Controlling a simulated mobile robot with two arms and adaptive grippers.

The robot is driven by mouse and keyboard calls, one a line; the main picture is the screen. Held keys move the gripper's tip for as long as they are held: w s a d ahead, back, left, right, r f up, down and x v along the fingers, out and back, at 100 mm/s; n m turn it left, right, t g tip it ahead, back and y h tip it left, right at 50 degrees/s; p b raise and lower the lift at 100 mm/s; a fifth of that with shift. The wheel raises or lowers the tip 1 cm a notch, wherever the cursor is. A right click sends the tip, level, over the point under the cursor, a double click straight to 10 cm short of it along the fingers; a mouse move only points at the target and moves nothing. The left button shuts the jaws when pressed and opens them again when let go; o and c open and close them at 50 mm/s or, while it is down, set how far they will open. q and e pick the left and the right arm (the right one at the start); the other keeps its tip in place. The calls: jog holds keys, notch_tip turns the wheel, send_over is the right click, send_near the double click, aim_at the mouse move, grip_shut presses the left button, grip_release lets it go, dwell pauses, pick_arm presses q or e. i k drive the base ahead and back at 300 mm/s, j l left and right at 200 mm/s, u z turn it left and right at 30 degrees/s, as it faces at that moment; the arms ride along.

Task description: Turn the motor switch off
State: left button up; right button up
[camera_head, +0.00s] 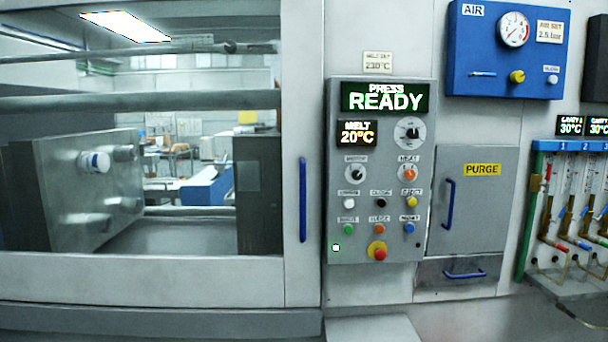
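The motor switch (355,174) is a black rotary knob on a pale round dial, on the left of the grey control panel (334,215). A small label above it appears to read "MOTOR". The knob's pointer looks tilted, but its exact position is too small to tell. An orange heat knob (409,174) is to its right, and a larger black knob (409,131) is above that. The display (385,98) reads "PRESS READY" and the melt display (357,133) reads 20°C. Neither of my grippers is in view.
Several push buttons and a red emergency-style button (380,254) lie below the switch. A machine door with a blue handle (303,200) is at left. A purge door (470,215), a blue air panel (500,80) and coloured valves are at right. The space before the panel looks clear.

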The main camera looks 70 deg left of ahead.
aim_at(356, 175)
jog(key=u, duration=1.85)
